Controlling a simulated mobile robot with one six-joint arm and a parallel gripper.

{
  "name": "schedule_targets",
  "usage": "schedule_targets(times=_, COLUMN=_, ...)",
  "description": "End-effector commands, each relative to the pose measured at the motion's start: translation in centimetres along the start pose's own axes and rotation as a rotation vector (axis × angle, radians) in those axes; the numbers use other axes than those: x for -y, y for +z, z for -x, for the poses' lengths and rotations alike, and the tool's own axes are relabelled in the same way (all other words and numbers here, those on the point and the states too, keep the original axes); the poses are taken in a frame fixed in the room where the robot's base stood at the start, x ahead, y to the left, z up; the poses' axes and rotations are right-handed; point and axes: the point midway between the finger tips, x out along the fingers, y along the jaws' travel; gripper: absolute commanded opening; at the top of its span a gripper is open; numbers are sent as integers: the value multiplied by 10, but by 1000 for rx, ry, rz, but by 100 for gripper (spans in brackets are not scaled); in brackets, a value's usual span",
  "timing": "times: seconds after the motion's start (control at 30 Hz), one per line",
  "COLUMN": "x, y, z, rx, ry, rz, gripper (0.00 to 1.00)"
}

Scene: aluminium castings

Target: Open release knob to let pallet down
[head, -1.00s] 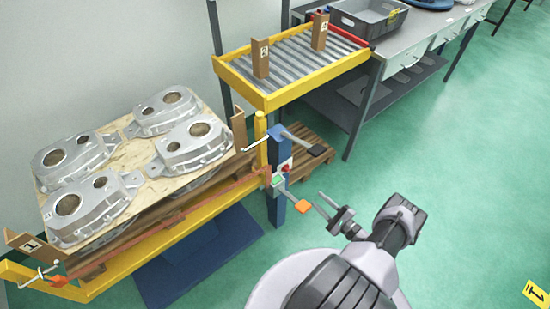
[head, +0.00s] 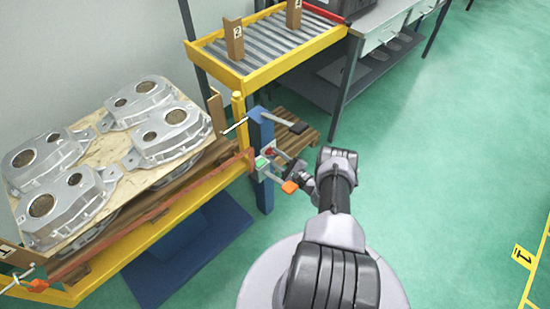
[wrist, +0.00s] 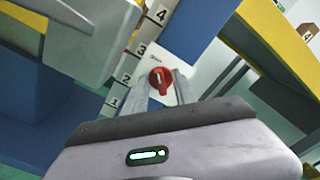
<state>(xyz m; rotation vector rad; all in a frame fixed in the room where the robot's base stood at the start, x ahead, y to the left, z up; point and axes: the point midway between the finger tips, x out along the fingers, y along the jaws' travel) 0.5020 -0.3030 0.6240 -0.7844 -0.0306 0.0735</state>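The red release knob (wrist: 160,80) sits on a white plate in the wrist view, with a pale pointer mark on its face. It also shows small on the blue post (head: 261,140) in the head view (head: 269,153). My gripper (wrist: 160,90) is open, with one finger either side of the knob in the wrist view; I cannot tell whether they touch it. In the head view my gripper (head: 284,167) is at the post, partly hidden by my arm. The wooden pallet (head: 150,207) carries several aluminium castings (head: 58,203) on a yellow frame (head: 160,236), left of the post.
A numbered strip (wrist: 127,78) runs beside the knob. An orange-tipped lever (head: 290,187) sticks out below the knob, close to my gripper. A yellow-edged roller table (head: 240,77) and a grey workbench (head: 373,37) stand behind.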

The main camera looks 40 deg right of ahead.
Motion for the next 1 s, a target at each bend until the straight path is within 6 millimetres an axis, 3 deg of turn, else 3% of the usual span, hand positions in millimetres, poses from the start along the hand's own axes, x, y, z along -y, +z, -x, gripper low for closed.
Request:
schedule_targets(times=0.17, x=0, y=0, z=0, rx=0, ry=0, rz=0, gripper=31)
schedule_targets(times=0.33, x=0, y=0, z=0, rx=0, ry=0, rz=0, gripper=0)
schedule_targets(times=0.73, x=0, y=-1, z=0, rx=0, ry=1, rz=-30, gripper=0)
schedule_targets(times=1.0, x=-1, y=-3, z=0, rx=0, ry=1, rz=-194, gripper=0)
